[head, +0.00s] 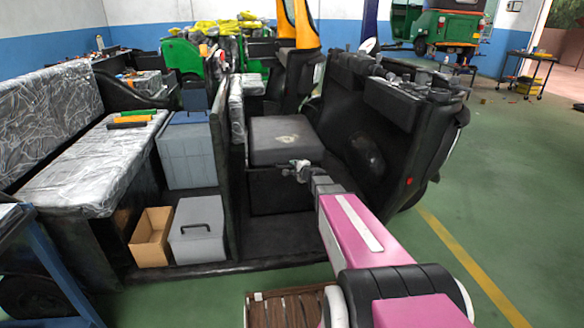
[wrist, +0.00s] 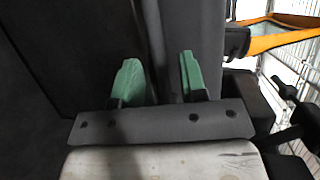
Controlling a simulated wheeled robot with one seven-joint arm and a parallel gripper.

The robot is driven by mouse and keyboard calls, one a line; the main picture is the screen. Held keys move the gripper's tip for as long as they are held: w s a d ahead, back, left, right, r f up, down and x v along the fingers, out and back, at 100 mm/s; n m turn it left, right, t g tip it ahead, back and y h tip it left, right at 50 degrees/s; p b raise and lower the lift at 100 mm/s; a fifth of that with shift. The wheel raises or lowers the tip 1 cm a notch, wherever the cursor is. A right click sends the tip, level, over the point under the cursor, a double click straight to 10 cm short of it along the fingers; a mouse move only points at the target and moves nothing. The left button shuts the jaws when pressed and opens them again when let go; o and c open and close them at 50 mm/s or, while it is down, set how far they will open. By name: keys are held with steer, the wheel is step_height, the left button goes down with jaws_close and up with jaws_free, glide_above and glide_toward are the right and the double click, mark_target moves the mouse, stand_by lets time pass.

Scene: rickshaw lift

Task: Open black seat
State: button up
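The black seat (head: 285,140) is a square dark cushion with a worn pale patch on top. It lies flat and closed on a dark box inside the rickshaw. My gripper (head: 300,168) is at the seat's front right edge. In the wrist view my gripper (wrist: 160,76) has two green fingers standing apart, with a gap between them. A dark surface and a lighter grey strip (wrist: 193,25) lie behind the fingers. I cannot tell whether the fingers touch the seat or straddle its edge.
The black front panel (head: 375,135) of the rickshaw stands close on the right. A dark partition (head: 226,165) stands left of the seat. A silver-covered bench (head: 90,165), a grey bin (head: 197,230) and a cardboard box (head: 152,237) are further left. Green floor (head: 490,205) is clear at right.

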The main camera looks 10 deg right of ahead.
steer(key=shift+x, duration=1.2)
jaws_close()
steer(key=shift+r, duration=0.1)
